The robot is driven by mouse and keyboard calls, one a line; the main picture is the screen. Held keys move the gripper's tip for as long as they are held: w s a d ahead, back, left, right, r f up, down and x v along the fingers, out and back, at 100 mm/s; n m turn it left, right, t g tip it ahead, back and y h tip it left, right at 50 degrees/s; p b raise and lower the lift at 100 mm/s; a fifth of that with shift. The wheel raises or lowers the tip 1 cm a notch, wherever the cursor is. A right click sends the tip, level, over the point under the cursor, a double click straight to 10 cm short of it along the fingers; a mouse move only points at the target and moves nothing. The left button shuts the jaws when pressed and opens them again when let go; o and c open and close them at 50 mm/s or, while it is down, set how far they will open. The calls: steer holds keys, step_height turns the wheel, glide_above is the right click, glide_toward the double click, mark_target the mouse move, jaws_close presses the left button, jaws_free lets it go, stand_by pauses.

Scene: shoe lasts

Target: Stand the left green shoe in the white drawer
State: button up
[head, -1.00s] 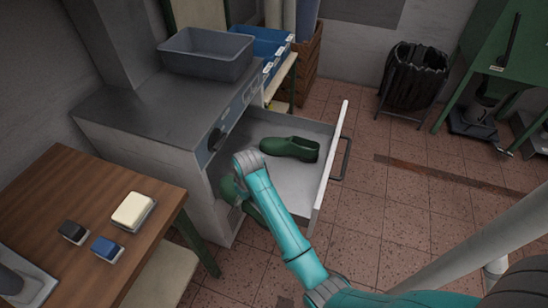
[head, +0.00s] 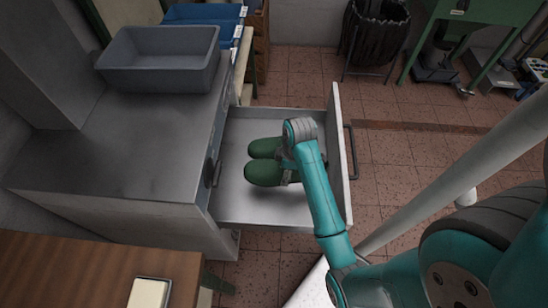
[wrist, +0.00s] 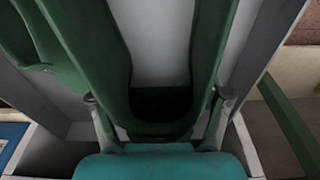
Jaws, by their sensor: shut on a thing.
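The left green shoe (head: 264,173) is held in my gripper (head: 289,172), over the floor of the open white drawer (head: 234,208). It looks level, sole down, with its toe to the left. I cannot tell whether its sole touches the drawer floor. Another green shoe (head: 262,147) lies just beyond it in the drawer, toe also to the left; I cannot tell whether the two touch. In the wrist view my gripper (wrist: 158,105) has its fingers on both sides of the held shoe (wrist: 113,75). The other shoe (wrist: 40,50) shows at upper left. My arm hides the heels in the head view.
The drawer's front panel (head: 339,150) and handle (head: 352,152) stand at its right. The cabinet (head: 110,140) with a grey bin (head: 160,60) is at left. A wooden table (head: 60,270) is at lower left. The near part of the drawer floor is bare.

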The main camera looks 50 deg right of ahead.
mark_target(284, 188)
steer(key=shift+s+d+f, duration=0.1)
steer(key=shift+f, duration=4.85)
steer(key=o, duration=1.6)
steer(key=shift+r, duration=0.1)
steer(key=r, duration=0.8)
steer(key=s+d+r, duration=0.1)
steer(key=r, duration=0.2)
steer(key=shift+r, duration=0.4)
